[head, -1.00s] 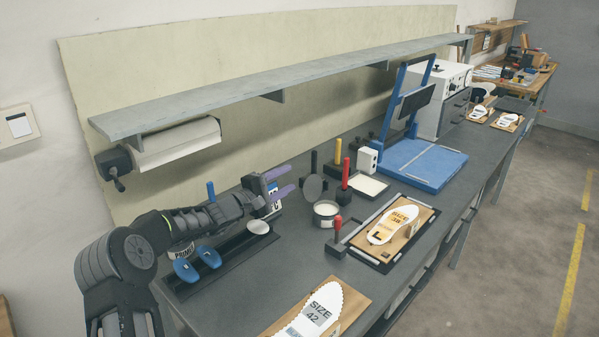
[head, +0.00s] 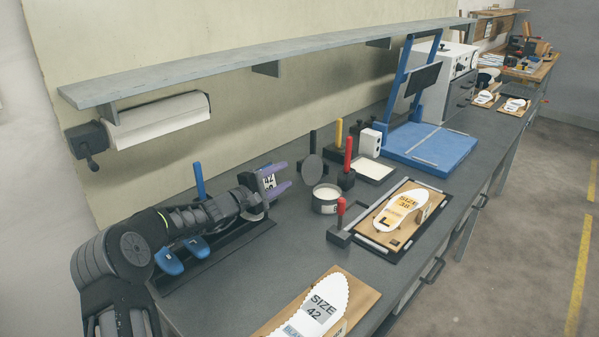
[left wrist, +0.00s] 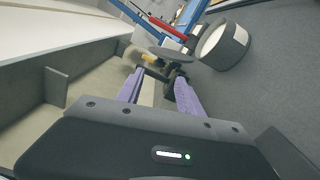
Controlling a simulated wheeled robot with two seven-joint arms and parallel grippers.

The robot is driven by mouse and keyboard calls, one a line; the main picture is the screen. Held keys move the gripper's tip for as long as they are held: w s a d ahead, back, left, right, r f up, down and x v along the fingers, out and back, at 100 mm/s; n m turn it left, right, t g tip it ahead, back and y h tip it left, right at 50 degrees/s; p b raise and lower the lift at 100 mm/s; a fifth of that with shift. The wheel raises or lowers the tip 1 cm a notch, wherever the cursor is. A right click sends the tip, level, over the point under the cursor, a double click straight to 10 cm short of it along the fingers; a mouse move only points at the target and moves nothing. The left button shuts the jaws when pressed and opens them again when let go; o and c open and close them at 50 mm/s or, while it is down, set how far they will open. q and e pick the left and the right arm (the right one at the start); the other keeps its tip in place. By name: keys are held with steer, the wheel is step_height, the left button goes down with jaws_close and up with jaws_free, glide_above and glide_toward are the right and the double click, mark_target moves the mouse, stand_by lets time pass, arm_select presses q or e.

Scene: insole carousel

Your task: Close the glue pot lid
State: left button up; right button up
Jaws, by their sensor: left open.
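The glue pot (head: 326,205) is a short dark tin, open, with pale content, standing on the bench. Its round grey lid (head: 312,170) stands raised, nearly upright, at the pot's far-left side, with a dark handle above. My left gripper (head: 284,177), with purple fingers, is open and empty, left of the lid and apart from it. In the left wrist view, the lid (left wrist: 168,53) shows nearly edge-on beyond the fingertips and the pot (left wrist: 228,45) lies to its right. My right gripper is not in view.
Red-handled (head: 348,165) and yellow-handled (head: 338,135) tools stand behind the pot. A red-handled block (head: 339,235) and an insole board (head: 412,205) lie in front and right. A dark tray with blue-handled tools (head: 168,262) lies under my left arm. A shelf (head: 270,67) overhangs behind.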

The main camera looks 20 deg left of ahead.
mark_target(309, 169)
arm_select(q)
steer(key=shift+w+r, duration=0.1)
steer(key=p+x, duration=0.2)
steer(key=x, duration=0.5)
steer(key=shift+w, duration=0.25)
steer(key=shift+d, duration=0.1)
jaws_close()
stand_by(0.4)
stand_by(1.0)
